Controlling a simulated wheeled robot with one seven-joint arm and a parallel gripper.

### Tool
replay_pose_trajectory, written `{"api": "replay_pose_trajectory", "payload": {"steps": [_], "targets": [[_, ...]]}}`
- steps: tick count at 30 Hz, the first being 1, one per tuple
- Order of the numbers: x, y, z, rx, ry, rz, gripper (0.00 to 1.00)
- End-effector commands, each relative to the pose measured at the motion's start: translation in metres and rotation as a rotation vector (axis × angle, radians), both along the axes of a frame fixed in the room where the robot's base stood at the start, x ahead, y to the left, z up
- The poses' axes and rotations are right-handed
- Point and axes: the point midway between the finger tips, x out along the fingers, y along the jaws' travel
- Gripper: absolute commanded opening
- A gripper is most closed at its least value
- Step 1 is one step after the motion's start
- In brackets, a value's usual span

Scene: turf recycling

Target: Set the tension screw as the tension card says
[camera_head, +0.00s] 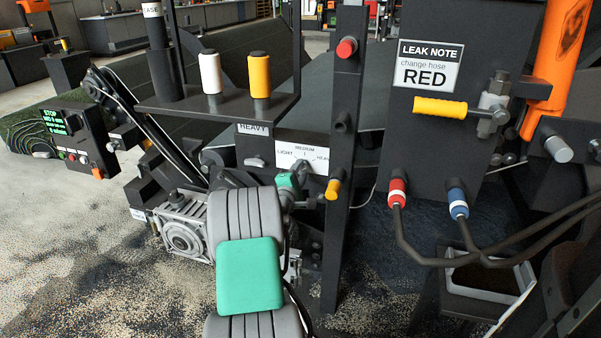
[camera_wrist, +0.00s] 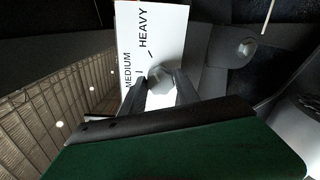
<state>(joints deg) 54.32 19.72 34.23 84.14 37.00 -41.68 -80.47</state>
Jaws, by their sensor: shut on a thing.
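The tension card (camera_head: 253,129) reads HEAVY and sits on the dark frame under the spool shelf. To its right, a white dial plate (camera_head: 302,148) is marked LIGHT, MEDIUM and HEAVY. The grey tension screw (camera_head: 301,166) is at the lower middle of this plate. In the wrist view the screw (camera_wrist: 158,80) stands between the two dark fingers of my gripper (camera_wrist: 161,90), which is shut on it. The plate (camera_wrist: 163,20) shows MEDIUM and HEAVY there. I cannot tell which mark the screw points to. My arm hides part of the machine below the plate.
A shelf (camera_head: 218,103) with a white spool and a yellow spool overhangs the plate. A dark upright post (camera_head: 335,230) with red and yellow knobs stands close right of my gripper. Farther right are a leak note (camera_head: 425,65), a yellow-handled valve (camera_head: 440,108) and hoses.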

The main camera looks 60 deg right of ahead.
Motion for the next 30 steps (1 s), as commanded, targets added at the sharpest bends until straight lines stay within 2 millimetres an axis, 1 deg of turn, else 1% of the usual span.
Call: {"api": "replay_pose_trajectory", "payload": {"steps": [2, 3, 10, 17, 20, 23, 27, 30], "targets": [[0.000, 0.000, -0.001, 0.002, 0.001, 0.000, 0.00], [0.000, 0.000, -0.001, 0.002, 0.001, 0.000, 0.41], [0.000, 0.000, -0.001, 0.001, 0.001, 0.000, 0.59], [0.000, 0.001, 0.000, 0.001, 0.001, 0.000, 0.59], [0.000, 0.008, 0.002, 0.001, 0.001, 0.002, 0.59], [-0.003, 0.027, 0.003, 0.001, 0.003, 0.003, 0.59], [-0.007, 0.056, 0.002, 0.001, 0.004, 0.004, 0.59], [-0.010, 0.071, 0.001, 0.002, 0.002, 0.001, 0.59]]}}
